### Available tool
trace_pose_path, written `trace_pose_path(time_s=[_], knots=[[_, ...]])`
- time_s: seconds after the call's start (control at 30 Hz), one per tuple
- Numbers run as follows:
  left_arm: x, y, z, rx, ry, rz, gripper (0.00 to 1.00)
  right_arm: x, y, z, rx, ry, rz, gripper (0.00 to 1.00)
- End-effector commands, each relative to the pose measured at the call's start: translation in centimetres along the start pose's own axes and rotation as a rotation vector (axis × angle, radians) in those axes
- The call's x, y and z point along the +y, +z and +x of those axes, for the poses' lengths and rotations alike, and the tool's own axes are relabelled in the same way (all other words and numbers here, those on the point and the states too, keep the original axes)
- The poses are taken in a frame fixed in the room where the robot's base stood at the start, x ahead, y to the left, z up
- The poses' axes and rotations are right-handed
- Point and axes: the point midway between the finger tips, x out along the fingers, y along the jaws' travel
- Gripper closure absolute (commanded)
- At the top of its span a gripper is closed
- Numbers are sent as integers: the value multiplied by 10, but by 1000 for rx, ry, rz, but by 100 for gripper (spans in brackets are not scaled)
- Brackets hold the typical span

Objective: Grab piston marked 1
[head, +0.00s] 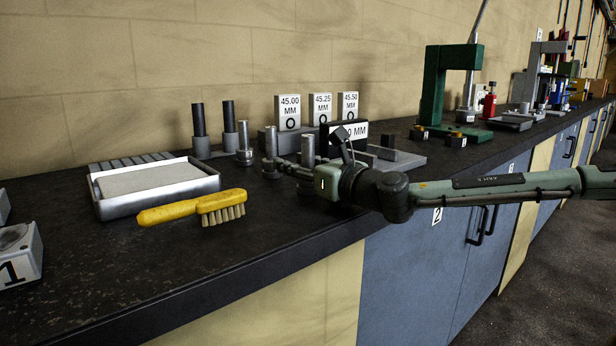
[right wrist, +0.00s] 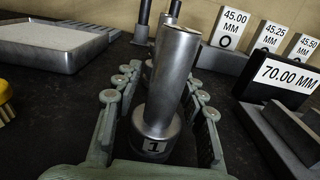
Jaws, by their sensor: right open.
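The piston marked 1 (right wrist: 153,142) is a grey metal cylinder with a thinner rod, and its label faces the camera in the right wrist view. It stands between the spread green fingers of my right gripper (right wrist: 163,84), which is open, with gaps beside the piston. In the head view my right gripper (head: 287,165) reaches in from the right, low among the silver pistons. A silver rod (head: 308,150) rises by its fingers; its label is hidden there, so I cannot be sure it is the same piston. My left gripper is not in view.
Another silver piston (head: 270,145) stands by the fingertips, with more pistons (head: 229,130) behind. Size blocks (head: 320,108) and a 70.00 MM block (right wrist: 281,82) stand close by. A tray (head: 155,204) and yellow brush (head: 180,211) lie left. The bench front (head: 230,260) is clear.

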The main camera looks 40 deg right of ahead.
Motion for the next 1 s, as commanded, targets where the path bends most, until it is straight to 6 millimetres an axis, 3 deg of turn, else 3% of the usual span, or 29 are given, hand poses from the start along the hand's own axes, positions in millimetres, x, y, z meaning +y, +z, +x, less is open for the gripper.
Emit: trace_pose_path(time_s=[0.13,0.47,1.0], knots=[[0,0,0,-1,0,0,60,0,0,0,0,0,0,60],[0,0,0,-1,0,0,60,0,0,0,0,0,0,100],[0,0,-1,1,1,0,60,0,4,0,-3,0,-1,100]])
